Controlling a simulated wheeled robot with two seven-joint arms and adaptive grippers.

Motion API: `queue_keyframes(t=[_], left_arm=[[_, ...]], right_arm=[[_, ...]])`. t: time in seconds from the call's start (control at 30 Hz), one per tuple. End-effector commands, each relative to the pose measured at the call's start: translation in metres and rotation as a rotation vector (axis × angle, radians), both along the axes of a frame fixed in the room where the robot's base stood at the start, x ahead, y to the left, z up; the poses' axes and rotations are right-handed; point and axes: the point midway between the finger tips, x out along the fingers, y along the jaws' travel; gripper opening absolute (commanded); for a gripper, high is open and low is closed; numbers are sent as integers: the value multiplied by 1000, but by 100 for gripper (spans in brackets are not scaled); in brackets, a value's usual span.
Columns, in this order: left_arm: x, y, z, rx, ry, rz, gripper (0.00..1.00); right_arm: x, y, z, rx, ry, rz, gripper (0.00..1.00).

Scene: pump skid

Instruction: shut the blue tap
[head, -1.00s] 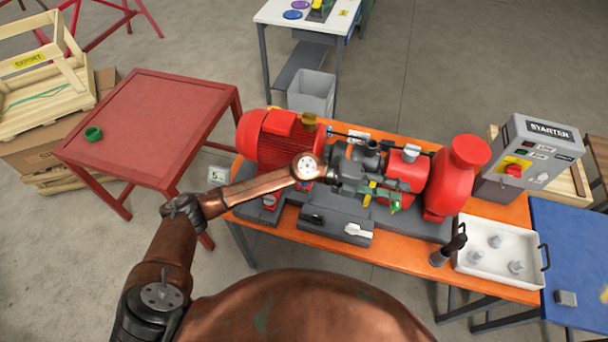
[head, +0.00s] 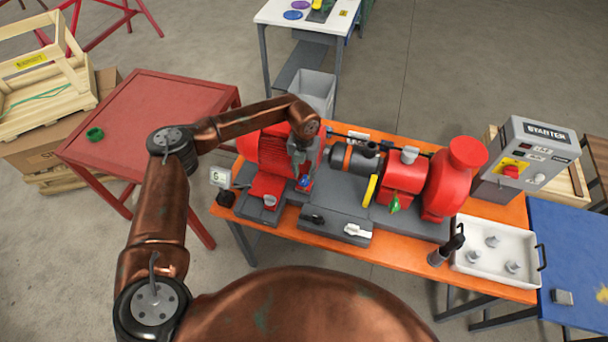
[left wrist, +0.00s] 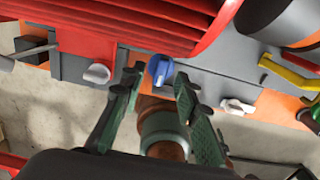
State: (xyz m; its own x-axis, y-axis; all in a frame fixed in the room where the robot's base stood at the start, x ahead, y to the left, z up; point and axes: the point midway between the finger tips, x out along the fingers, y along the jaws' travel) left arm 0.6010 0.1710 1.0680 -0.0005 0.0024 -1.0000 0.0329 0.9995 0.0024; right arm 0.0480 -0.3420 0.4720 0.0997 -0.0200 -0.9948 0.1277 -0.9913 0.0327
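The blue tap (left wrist: 160,71) has a rounded blue handle and sits below the red finned motor. My left gripper (left wrist: 158,92) is open, with one green-padded finger on each side of the tap's line. The tap shows just beyond and between the fingertips; I cannot tell whether either finger touches it. In the head view only a small part of the blue tap (head: 305,183) shows under my left gripper (head: 301,172), which points down beside the motor. My right gripper is not in view.
A white tap (left wrist: 97,73) is left of the blue one and a white lever (left wrist: 238,106) right of it. The red motor (head: 262,150) is close behind. A yellow lever (head: 370,190) and green handle (head: 394,204) are further right. A white tray (head: 480,262) stands at right.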

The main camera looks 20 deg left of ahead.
Motion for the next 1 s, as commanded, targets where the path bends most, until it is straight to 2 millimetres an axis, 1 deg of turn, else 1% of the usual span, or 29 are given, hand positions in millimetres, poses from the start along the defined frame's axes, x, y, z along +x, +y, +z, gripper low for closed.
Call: queue_keyframes(t=[0.1,0.2,0.5,0.9,1.0], left_arm=[[0,-1,-13,-2,1,-1,29],[0,-1,-20,-1,1,-1,29],[0,-1,-22,-2,-1,-1,29],[0,-1,-22,-2,0,-1,1],[0,-1,-22,-2,0,-1,0]], right_arm=[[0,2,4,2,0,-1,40],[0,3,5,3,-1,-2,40],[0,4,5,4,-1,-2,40],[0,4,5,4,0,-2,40],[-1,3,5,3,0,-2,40]])
